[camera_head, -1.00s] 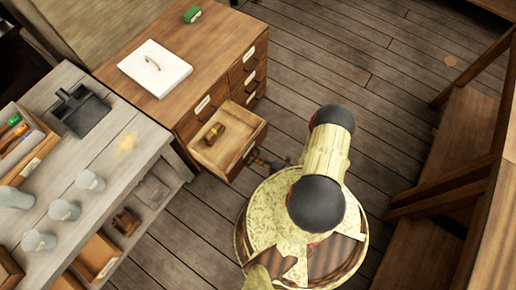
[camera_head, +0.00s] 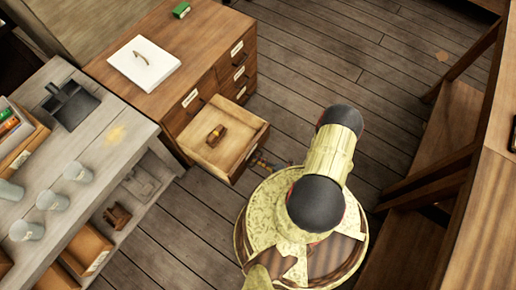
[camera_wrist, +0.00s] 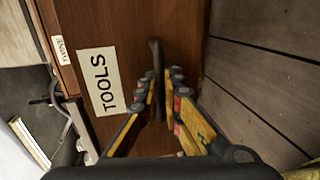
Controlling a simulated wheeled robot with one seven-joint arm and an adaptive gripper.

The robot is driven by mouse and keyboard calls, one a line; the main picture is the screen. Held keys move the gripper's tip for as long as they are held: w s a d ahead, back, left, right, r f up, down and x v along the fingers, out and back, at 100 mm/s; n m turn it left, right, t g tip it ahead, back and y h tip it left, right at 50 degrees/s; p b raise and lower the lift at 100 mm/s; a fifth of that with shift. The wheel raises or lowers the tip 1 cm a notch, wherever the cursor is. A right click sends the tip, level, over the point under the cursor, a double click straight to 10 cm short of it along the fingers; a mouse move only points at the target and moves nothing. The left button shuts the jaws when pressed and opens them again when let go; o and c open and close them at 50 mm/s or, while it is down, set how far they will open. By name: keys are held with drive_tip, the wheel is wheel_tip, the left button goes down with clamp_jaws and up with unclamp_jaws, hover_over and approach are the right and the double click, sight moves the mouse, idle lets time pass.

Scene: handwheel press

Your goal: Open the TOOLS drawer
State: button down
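The TOOLS drawer (camera_head: 247,150) stands pulled out from the wooden cabinet (camera_head: 190,42), with a small brown and brass object (camera_head: 216,135) lying inside. In the wrist view, its front carries a white TOOLS label (camera_wrist: 99,81) beside a dark bar handle (camera_wrist: 157,70). My gripper (camera_wrist: 163,82) has its fingers on both sides of this handle and appears closed on it. In the head view my gripper (camera_head: 268,163) is small, at the drawer's front, and partly hidden by my arm.
A white board (camera_head: 143,63) and a green object (camera_head: 181,10) lie on the cabinet top. A grey workbench (camera_head: 112,130) with several cups stands at left. Wooden shelving (camera_head: 440,150) stands at right. Plank floor between is clear.

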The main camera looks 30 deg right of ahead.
drive_tip(key=c, duration=2.3)
unclamp_jaws()
